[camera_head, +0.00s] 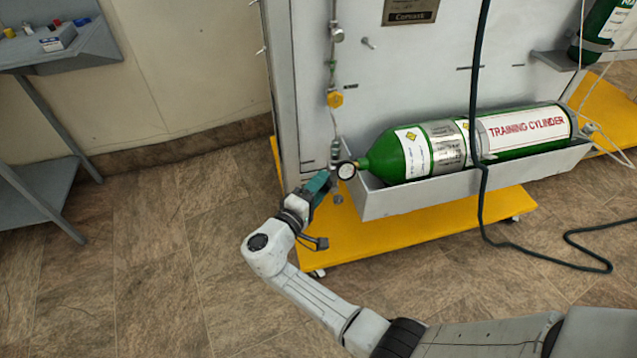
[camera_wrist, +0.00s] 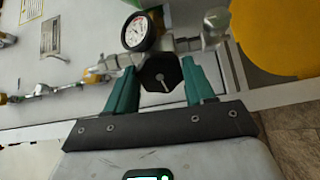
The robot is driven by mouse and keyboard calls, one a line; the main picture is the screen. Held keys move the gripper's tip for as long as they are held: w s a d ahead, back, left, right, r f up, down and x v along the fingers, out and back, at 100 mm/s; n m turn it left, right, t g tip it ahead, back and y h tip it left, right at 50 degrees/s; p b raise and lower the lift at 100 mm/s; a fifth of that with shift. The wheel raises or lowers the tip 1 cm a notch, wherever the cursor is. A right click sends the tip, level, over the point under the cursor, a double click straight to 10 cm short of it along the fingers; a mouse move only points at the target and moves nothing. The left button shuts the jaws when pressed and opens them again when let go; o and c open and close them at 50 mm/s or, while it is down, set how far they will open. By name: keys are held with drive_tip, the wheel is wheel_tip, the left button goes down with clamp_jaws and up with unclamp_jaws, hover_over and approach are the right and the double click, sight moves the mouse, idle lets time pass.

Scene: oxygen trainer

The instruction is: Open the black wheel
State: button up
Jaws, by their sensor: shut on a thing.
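The black wheel (camera_wrist: 160,75) shows in the wrist view as a dark faceted knob with a pale slot mark, just below a round white gauge (camera_wrist: 139,33). My gripper (camera_wrist: 158,78) has its two teal fingers on either side of the wheel and is shut on it. In the head view my gripper (camera_head: 318,186) is at the valve end of the green training cylinder (camera_head: 445,143), beside the gauge (camera_head: 346,171). The wheel is hidden there by my gripper.
The cylinder lies in a grey tray (camera_head: 470,186) on a panel above a yellow base (camera_head: 420,231). A dark cable (camera_head: 481,120) hangs in front of the cylinder. A grey shelf (camera_head: 85,50) stands at the left. Floor between is clear.

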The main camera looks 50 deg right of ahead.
drive_tip(key=shift+n+p, duration=4)
drive_tip(key=shift+n, duration=3.7)
drive_tip(key=shift+f, duration=0.1)
drive_tip(key=o, duration=1)
drive_tip(key=shift+o, duration=0.2)
drive_tip(key=s+a, duration=0.1)
drive_tip(key=a, duration=0.9)
drive_tip(key=shift+s+a, duration=0.3)
drive_tip(key=shift+a, duration=0.05)
